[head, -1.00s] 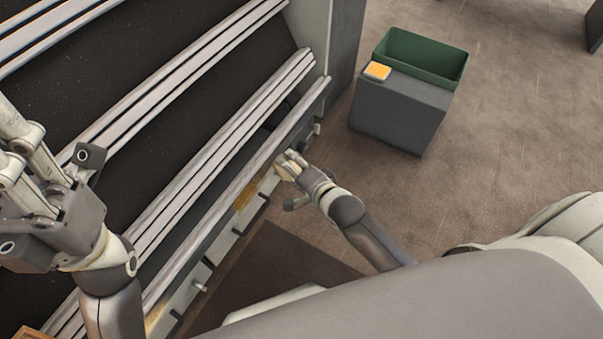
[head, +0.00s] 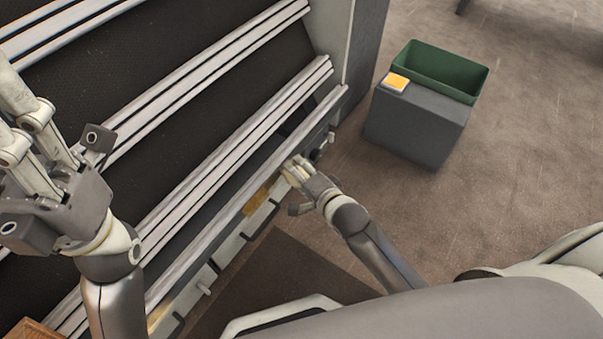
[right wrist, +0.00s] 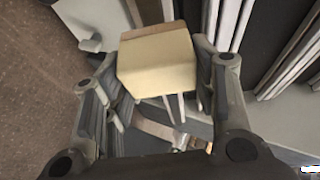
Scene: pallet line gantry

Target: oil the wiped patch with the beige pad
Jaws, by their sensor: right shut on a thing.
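My right gripper (head: 292,172) is at the side of the lowest rail, near its far end. It is shut on the beige pad (right wrist: 157,62), a pale block with a browner strip along its top, seen between the fingers in the right wrist view. A yellow-brown patch (head: 257,199) on the rail's side lies just left of and below this gripper. I cannot tell whether the pad touches the rail. My left gripper (head: 58,115) is at the left edge of the head view, fingers spread and apparently empty, above the dark panels.
A dark grey box (head: 417,127) stands on the floor at the right with a yellow-orange pad (head: 396,82) on top. A green bin (head: 440,70) is behind it. A second yellowish stain (head: 157,316) marks the lower rail end.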

